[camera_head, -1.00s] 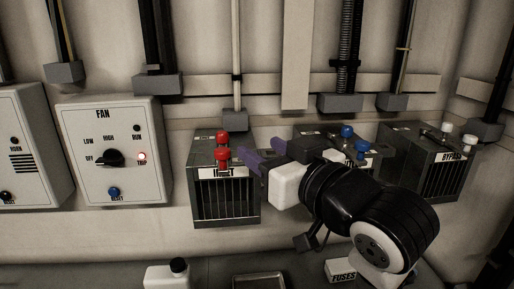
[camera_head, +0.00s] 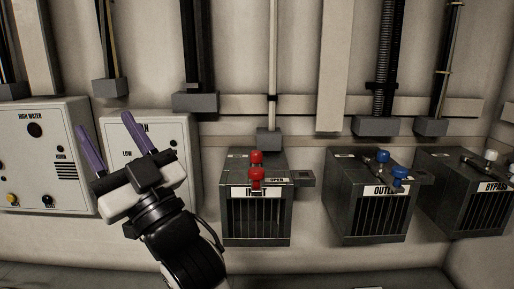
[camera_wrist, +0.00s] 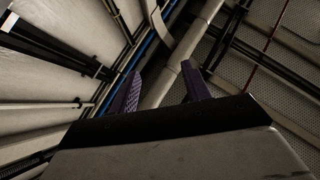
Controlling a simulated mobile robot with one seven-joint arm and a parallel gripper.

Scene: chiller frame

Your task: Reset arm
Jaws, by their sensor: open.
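My gripper (camera_head: 112,140) is raised in front of the fan panel (camera_head: 184,130) in the head view. Its two purple fingers point up and stand apart with nothing between them. In the wrist view the fingers (camera_wrist: 160,92) are also apart and empty, facing upward toward ceiling pipes and cables. My arm and gripper hide most of the fan panel, including its knob and reset button.
The inlet box (camera_head: 257,220) with red knobs, the outlet box (camera_head: 369,215) with blue knobs and the bypass box (camera_head: 478,205) stand clear to the right. The high water panel (camera_head: 40,150) is at the left. Conduits run up the wall above.

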